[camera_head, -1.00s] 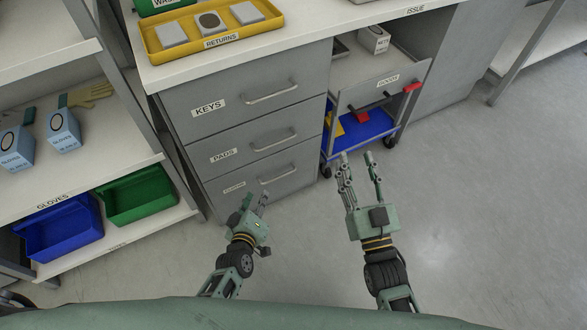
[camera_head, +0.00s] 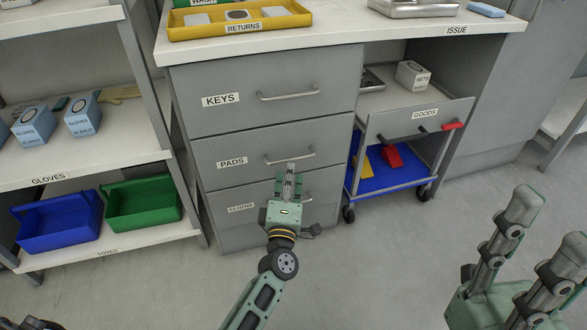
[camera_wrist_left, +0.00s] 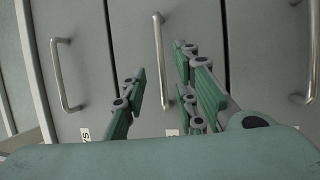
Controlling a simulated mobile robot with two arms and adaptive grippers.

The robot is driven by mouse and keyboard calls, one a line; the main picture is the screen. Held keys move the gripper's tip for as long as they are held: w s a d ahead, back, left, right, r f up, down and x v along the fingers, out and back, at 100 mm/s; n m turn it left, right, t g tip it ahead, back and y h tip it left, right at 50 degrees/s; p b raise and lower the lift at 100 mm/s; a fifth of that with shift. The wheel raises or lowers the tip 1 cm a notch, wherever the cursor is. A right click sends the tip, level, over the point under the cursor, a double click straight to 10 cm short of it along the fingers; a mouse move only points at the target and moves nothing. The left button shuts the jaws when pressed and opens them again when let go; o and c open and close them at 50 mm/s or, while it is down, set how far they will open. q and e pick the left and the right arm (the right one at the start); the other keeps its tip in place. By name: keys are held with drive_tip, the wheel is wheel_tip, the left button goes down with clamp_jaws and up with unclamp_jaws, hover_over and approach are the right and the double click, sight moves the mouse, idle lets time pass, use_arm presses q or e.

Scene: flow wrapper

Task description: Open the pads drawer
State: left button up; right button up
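The pads drawer (camera_head: 225,151) is the middle one of three in the grey cabinet and is closed flush. Its bar handle (camera_head: 290,157) is horizontal. My left gripper (camera_head: 290,173) is just below and in front of this handle in the head view. In the left wrist view the pads handle (camera_wrist_left: 162,60) appears upright, between the spread fingers of my left gripper (camera_wrist_left: 160,90). The fingers are open; whether they reach past the bar is unclear. My right gripper (camera_head: 535,245) is open and empty at the lower right, away from the cabinet.
The keys drawer (camera_head: 270,80) is above and the lower drawer (camera_head: 240,209) below, both closed, with similar handles. A glove shelf (camera_head: 60,172) is at left. Clear floor lies in front.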

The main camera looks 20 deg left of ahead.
use_arm(q)
drive_tip(key=b+x, duration=0.1)
drive_tip(key=x, duration=0.3)
drive_tip(key=shift+w, duration=0.4)
drive_tip(key=shift+c, duration=0.2)
clamp_jaws()
